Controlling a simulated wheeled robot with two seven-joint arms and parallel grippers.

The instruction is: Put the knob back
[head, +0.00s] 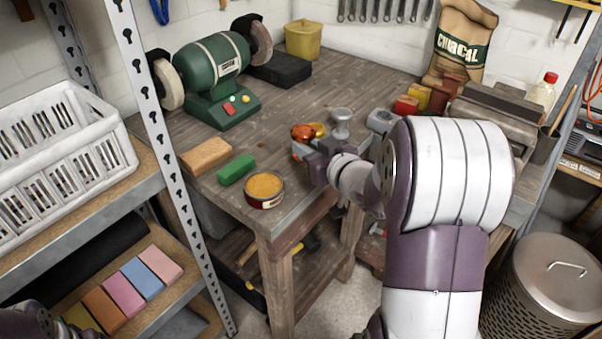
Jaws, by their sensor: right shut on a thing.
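A glossy orange-red knob (303,132) is at the tip of my right gripper (304,151), above the wooden workbench (290,105). My right gripper is shut on it; the fingers are small and partly hidden by my wrist. A grey mushroom-shaped piece (341,121) stands just right of the gripper, and I cannot tell what it is fixed to.
A green bench grinder (215,75) stands at the back left. A tan block (206,156), a green block (236,169) and an open tin (264,189) lie along the front edge. A grey vise (490,112) is at the right, partly behind my arm. The bench middle is clear.

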